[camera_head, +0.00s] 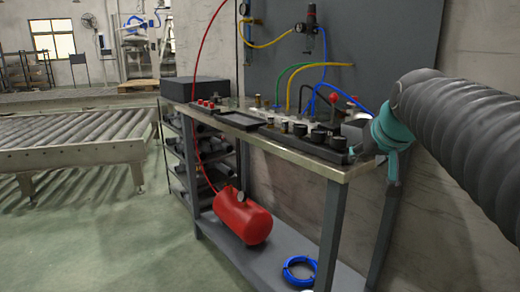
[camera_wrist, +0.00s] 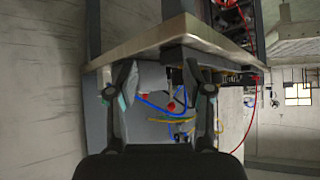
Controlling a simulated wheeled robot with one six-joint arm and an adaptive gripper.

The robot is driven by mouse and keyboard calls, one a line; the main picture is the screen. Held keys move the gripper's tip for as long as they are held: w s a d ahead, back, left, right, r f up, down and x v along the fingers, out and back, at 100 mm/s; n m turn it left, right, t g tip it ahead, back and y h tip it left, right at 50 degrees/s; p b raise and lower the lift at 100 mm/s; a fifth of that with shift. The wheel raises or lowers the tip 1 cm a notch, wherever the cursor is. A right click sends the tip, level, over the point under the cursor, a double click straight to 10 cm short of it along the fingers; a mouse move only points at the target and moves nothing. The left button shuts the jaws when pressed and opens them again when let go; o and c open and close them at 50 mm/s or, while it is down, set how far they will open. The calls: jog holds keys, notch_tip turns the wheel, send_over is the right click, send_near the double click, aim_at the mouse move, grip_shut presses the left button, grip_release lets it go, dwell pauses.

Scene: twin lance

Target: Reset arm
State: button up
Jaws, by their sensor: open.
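The joint is over the right end of the workbench (camera_head: 290,150). My gripper's fingers do not show clearly there. In the wrist view my gripper (camera_wrist: 161,88) is open, its two dark fingers wide apart with nothing between them up close. The bench edge (camera_wrist: 190,38), blue hoses (camera_wrist: 155,105) and red knobs lie beyond the fingers. The wrist picture looks upside down.
The bench top carries a row of dark fittings (camera_head: 300,130) and a black box (camera_head: 195,89). A dark panel with hoses stands behind it. A red tank (camera_head: 243,217) and a blue hose coil (camera_head: 300,270) are on the lower shelf. A roller conveyor (camera_head: 75,135) stands left; floor between is clear.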

jog(key=s+a+f+g, duration=0.2)
jog(key=s+a+f, duration=0.1)
jog(key=s+f, duration=0.8)
jog(key=s+a+f+n+g, duration=0.1)
jog(key=s+a+f+g, duration=0.1)
jog(key=s+f, duration=0.9)
jog(key=shift+a+y, duration=0.4)
jog(key=shift+a, duration=0.4)
jog(key=shift+f, duration=0.1)
